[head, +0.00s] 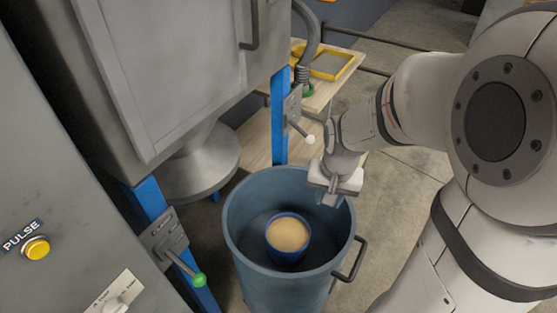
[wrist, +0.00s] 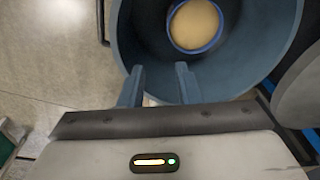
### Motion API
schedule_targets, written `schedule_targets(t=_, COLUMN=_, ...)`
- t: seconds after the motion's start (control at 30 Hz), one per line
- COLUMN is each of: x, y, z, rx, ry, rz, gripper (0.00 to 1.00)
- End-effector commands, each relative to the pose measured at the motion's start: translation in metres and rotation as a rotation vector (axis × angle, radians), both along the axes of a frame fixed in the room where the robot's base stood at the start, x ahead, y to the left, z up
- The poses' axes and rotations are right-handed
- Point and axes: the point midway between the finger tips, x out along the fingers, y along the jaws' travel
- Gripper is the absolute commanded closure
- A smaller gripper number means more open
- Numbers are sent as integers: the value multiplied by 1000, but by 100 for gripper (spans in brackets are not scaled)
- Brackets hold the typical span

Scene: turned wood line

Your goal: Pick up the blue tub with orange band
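A small blue tub (head: 287,252) stands inside a large blue-grey bin (head: 255,186). Its top shows a flat tan surface with a blue rim. No orange band shows from this angle. The wrist view also shows the tub (wrist: 195,25) near the top edge, beyond the fingers, inside the bin (wrist: 268,78). My gripper (head: 331,202) is over the right far part of the bin's rim, pointing down, apart from the tub. In the wrist view my gripper (wrist: 161,72) has its two fingers spread with nothing between them.
The bin has a handle (head: 352,260) on its right side. A grey machine with a hopper cone (head: 200,165) stands left of and behind the bin. A lever with a green knob (head: 199,280) is close to its left. A wooden table (head: 325,92) stands behind. Floor is clear at right.

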Motion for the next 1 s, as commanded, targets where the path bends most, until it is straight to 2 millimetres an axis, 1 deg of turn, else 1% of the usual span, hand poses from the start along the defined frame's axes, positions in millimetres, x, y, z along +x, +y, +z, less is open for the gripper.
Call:
schedule_targets(t=0.03, x=9, y=4, z=-46, rx=3, ry=25, rz=-34, gripper=70)
schedule_targets(t=0.07, x=14, y=6, z=-63, rx=4, ry=35, rz=-58, gripper=70)
schedule_targets(t=0.1, x=20, y=9, z=-86, rx=7, ry=46, rz=-89, gripper=70)
schedule_targets(t=0.17, x=28, y=13, z=-118, rx=9, ry=62, rz=-132, gripper=70)
schedule_targets(t=0.2, x=32, y=15, z=-138, rx=10, ry=71, rz=-161, gripper=70)
schedule_targets(t=0.3, x=40, y=20, z=-178, rx=10, ry=90, rz=-217, gripper=70)
schedule_targets(t=0.33, x=41, y=21, z=-188, rx=10, ry=93, rz=-230, gripper=70)
schedule_targets(t=0.4, x=43, y=23, z=-205, rx=10, ry=101, rz=-256, gripper=70)
schedule_targets(t=0.5, x=45, y=25, z=-219, rx=9, ry=107, rz=-279, gripper=70)
schedule_targets(t=0.73, x=45, y=25, z=-244, rx=10, ry=110, rz=-287, gripper=70)
schedule_targets(t=0.87, x=44, y=26, z=-254, rx=10, ry=110, rz=-286, gripper=70)
schedule_targets(t=1.0, x=41, y=27, z=-273, rx=9, ry=112, rz=-285, gripper=70)
